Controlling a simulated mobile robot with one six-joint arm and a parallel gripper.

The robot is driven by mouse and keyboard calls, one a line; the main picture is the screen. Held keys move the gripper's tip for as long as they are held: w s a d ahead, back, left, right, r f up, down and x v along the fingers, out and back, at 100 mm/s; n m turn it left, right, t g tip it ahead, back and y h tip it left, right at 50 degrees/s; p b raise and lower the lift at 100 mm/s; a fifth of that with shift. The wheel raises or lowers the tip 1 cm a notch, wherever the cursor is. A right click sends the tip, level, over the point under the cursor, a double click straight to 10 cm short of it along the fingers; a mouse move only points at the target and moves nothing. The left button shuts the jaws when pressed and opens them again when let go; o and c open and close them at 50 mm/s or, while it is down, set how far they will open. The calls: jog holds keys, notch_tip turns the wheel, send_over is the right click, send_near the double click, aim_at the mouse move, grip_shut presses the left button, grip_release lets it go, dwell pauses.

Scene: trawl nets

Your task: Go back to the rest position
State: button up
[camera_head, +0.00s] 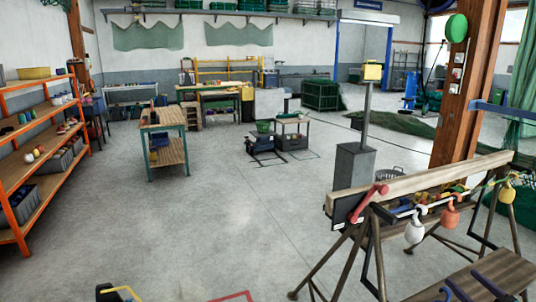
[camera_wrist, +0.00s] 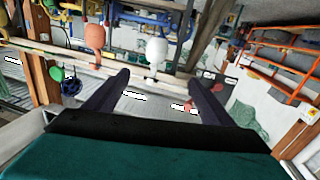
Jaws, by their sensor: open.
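My gripper (camera_wrist: 158,77) shows in the wrist view, with its two dark fingers spread apart and nothing between them. Past the fingertips, a white float (camera_wrist: 157,48) and an orange float (camera_wrist: 95,38) hang by a long beam. I cannot tell from this view how far they are from the fingers. In the head view I cannot make out my gripper for sure. There the white float (camera_head: 414,232) and the orange float (camera_head: 450,216) hang along the wooden trestle beam (camera_head: 420,183), with a yellow float (camera_head: 507,192) farther right.
The trestle with a red handle (camera_head: 369,203) fills the lower right, beside a wooden post (camera_head: 468,100). A grey pedestal (camera_head: 353,166) stands behind it. An orange shelf rack (camera_head: 35,160) lines the left. A workbench (camera_head: 164,122) stands mid-room; the central floor (camera_head: 220,220) is clear.

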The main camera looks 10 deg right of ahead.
jog(key=w+a+f+n+y, duration=0.1)
jog(key=w+a+f+y, duration=0.15)
jog(key=w+a, duration=0.6)
jog(key=w+a+f+g+y, duration=0.15)
jog(key=w+a+f, duration=0.25)
jog(key=a, duration=0.9)
jog(key=w+a+f+n+y, duration=0.15)
jog(key=w+a+f, duration=0.35)
jog(key=a, duration=0.5)
jog(key=w+a+f+m+g+h, duration=0.1)
jog(key=w+a+f+m+h, duration=0.1)
jog(key=a+f, duration=0.4)
jog(key=w+a+f+m+h, duration=0.2)
jog(key=a+f+m, duration=0.1)
jog(key=a+f, duration=0.3)
jog(key=s+a+f+m+g+h, duration=0.1)
jog(key=s+a+f+g+h, duration=0.15)
jog(key=s+f+g, duration=0.5)
jog(key=s+a+f+m+g+h, duration=0.15)
jog(key=s+a+f, duration=0.25)
jog(key=s+f, duration=0.75)
jog(key=s+a+n+g, duration=0.1)
jog(key=s+g, duration=0.5)
jog(key=s, duration=0.6)
jog(key=s+a+n+g+y, duration=0.1)
jog(key=s+a+g, duration=0.3)
jog(key=s, duration=0.9)
jog(key=shift+s+a+f+n+g, duration=0.15)
jog(key=shift+f+n+g, duration=0.1)
jog(key=shift+n+g, duration=0.75)
